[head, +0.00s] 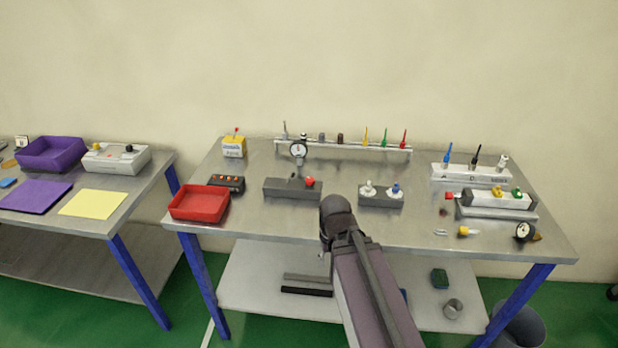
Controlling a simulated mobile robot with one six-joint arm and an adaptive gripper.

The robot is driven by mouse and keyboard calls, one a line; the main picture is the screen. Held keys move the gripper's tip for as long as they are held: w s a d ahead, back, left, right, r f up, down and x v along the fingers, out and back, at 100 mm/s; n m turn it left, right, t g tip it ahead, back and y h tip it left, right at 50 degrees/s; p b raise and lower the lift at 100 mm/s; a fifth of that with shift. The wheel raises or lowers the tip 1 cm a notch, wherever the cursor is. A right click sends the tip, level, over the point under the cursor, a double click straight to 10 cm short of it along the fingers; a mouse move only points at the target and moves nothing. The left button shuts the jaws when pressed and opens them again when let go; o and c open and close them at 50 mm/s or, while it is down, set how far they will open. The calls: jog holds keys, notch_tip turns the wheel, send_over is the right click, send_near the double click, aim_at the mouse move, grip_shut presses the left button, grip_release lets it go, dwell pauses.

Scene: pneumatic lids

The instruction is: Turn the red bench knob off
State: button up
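A red knob (310,181) sits on top of a long dark grey block (285,190) in the middle of the bench, in the head view. A small dark part stands beside it on the same block. The knob's exact setting is too small to tell. My arm (365,280) rises from the bottom of the picture, and its dark rounded joint (337,205) shows in front of the bench's front edge, lower right of the knob. My gripper cannot be made out; it seems hidden behind the arm or out of view.
A red tray (199,203) and a black box with red buttons (226,182) stand left. A gauge (298,150) stands behind the block. A grey block with white and blue knobs (380,198) is to its right. Bare metal bench top (270,222) lies in front.

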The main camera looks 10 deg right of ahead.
jog(key=o, duration=0.3)
notch_tip(320, 180, up, 20)
jog(key=n+p, duration=1.1)
jog(key=p, duration=0.9)
send_over(310, 179)
jog(key=shift+f, duration=0.1)
jog(key=shift+f, duration=0.15)
notch_tip(310, 179, down, 14)
jog(key=b, duration=1.4)
jog(key=shift+r, duration=0.25)
grip_shut()
